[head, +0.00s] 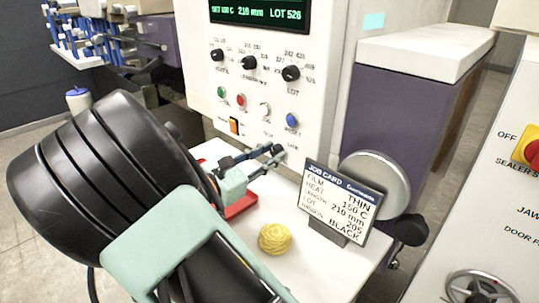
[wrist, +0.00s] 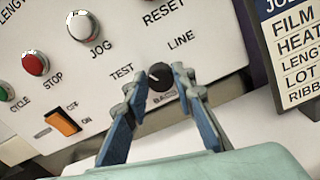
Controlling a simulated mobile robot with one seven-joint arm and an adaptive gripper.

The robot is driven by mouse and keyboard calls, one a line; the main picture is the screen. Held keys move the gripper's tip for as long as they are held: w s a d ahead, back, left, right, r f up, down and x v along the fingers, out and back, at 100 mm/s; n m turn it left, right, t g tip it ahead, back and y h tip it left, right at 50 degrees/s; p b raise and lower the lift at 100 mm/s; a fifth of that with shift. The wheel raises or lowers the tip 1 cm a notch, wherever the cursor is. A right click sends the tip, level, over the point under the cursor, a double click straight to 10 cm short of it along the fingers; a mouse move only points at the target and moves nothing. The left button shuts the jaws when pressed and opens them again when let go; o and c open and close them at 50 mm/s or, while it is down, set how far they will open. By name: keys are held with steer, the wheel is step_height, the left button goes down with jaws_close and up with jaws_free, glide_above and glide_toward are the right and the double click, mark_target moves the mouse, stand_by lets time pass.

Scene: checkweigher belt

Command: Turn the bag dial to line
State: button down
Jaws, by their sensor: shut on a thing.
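The bag dial (wrist: 161,79) is a small black knob on the white panel, with "TEST" printed at its upper left and "LINE" at its upper right. A pale mark on the dial points to the upper left, toward TEST. My gripper (wrist: 160,88) has its two blue fingers on either side of the dial and is shut on it. In the head view, my gripper (head: 273,156) is at the lower part of the panel, and its fingers largely hide the dial.
Above the dial are a white JOG button (wrist: 83,26) and a red STOP button (wrist: 35,63). An orange switch (wrist: 63,121) is at the left. The job card (head: 340,201) stands close at the right. A yellow ball of twine (head: 274,239) and a red tray (head: 241,205) lie on the white table.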

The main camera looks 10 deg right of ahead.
steer(key=m+b, duration=0.1)
steer(key=m, duration=0.1)
steer(key=m+b, duration=0.1)
steer(key=m, duration=0.1)
steer(key=m+b, duration=0.1)
steer(key=m, duration=0.1)
steer(key=shift+f, duration=0.25)
steer(key=m+b, duration=0.3)
steer(key=shift+s, duration=0.1)
steer(key=shift+m+b, duration=1.05)
steer(key=shift+m, duration=0.15)
steer(key=shift+r, duration=0.15)
steer(key=c, duration=1.6)
jaws_free()
steer(key=v, duration=1.2)
